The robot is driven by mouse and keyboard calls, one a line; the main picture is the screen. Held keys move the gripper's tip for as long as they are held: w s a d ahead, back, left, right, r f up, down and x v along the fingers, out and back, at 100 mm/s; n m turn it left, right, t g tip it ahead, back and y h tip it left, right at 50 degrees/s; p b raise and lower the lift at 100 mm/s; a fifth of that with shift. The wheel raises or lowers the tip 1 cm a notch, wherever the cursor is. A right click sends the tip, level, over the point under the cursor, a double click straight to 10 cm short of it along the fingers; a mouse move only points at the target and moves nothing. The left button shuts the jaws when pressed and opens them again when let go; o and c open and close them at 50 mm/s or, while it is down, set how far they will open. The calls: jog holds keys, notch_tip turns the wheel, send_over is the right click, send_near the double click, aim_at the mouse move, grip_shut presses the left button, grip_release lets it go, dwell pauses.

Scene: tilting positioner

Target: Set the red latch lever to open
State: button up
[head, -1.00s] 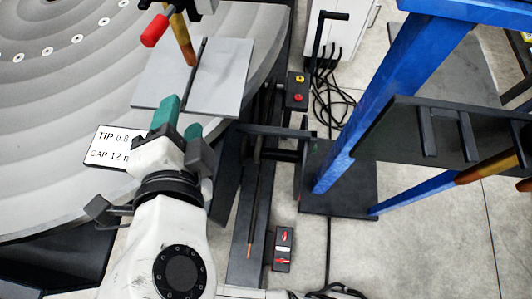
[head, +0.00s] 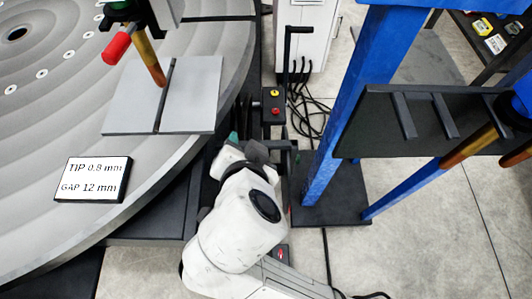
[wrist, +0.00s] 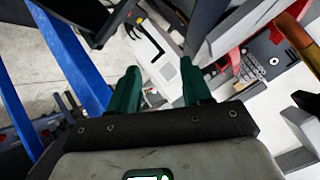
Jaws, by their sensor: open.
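A red cylindrical grip (head: 117,46) shows at the upper left of the head view, on a black holder beside a copper-coloured pointed tool (head: 149,57). I cannot tell whether this grip is the red latch lever. My gripper (head: 236,140) is right of the grey plate and well away from the red grip; its fingers are mostly hidden by my wrist there. In the wrist view my gripper (wrist: 160,88) has its two green fingers apart with nothing between them. Red parts (wrist: 230,58) lie beyond the right finger; I cannot tell what they are.
The grey slotted plate (head: 190,88) and a sign (head: 92,180) lie on the round table (head: 60,120). A black box (head: 272,105) with red and yellow buttons and a cranked black handle (head: 298,30) stand ahead. A blue frame (head: 345,110) stands at right. Cables lie on the floor.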

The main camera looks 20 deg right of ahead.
jog(key=shift+n+g, duration=0.6)
jog(key=d+f, duration=0.4)
jog(key=shift+s+b, duration=0.15)
jog(key=shift+b, duration=0.2)
